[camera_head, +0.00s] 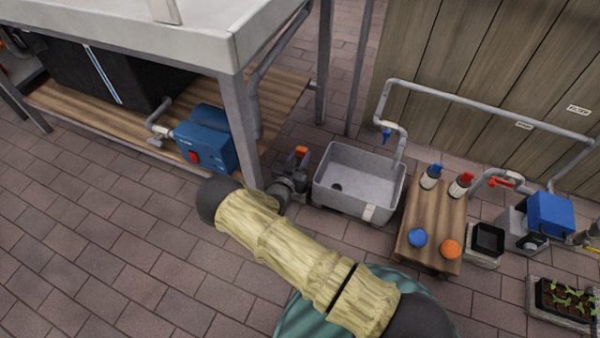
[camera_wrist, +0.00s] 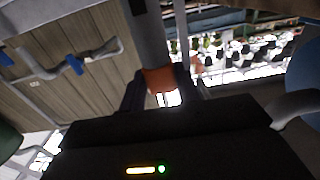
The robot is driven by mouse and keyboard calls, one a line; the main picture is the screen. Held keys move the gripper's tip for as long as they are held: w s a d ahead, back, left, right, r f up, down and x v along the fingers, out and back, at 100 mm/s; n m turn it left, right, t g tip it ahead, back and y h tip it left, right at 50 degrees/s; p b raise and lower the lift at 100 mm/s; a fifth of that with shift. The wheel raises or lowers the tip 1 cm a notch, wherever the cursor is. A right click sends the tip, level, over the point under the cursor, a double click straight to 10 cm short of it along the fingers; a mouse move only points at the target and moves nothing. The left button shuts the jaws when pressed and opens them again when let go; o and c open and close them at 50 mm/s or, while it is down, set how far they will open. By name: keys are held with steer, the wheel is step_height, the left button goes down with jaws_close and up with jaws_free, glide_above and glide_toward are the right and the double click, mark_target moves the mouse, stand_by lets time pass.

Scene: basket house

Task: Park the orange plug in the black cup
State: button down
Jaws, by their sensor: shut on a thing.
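My gripper (camera_head: 300,160) is at the end of my arm, above the floor between the sink table's leg and the grey basin. It is shut on an orange piece, apparently the orange plug (camera_head: 302,151). In the wrist view the orange plug (camera_wrist: 158,80) sits between the dark fingers of my gripper (camera_wrist: 160,84); its lower part is unclear. A small square black container (camera_head: 488,238), the likely black cup, stands in a pale tray on the floor, right of the wooden stand and well apart from my gripper. I cannot make it out in the wrist view.
The grey basin (camera_head: 345,208) stands just right of my gripper, below a tap and pipe (camera_head: 385,128). The wooden stand (camera_head: 412,215) holds two bottles, a blue disc (camera_head: 417,237) and an orange disc (camera_head: 450,249). A blue pump (camera_head: 549,214) is farther right. Brick floor is clear at left.

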steer(key=shift+f, duration=0.25)
steer(key=shift+f+b, duration=1.4)
steer(key=shift+f, duration=1)
steer(key=shift+f+b, duration=0.3)
steer(key=shift+f, duration=0.1)
steer(key=c, duration=1)
jaws_free()
steer(key=shift+r, duration=0.1)
steer(key=shift+r+p+v, duration=0.15)
steer(key=shift+p+v, duration=1.15)
steer(key=shift+v, duration=1.7)
steer(key=shift+r+p+v, duration=0.15)
steer(key=shift+p+v, duration=1.15)
steer(key=shift+v, duration=1.7)
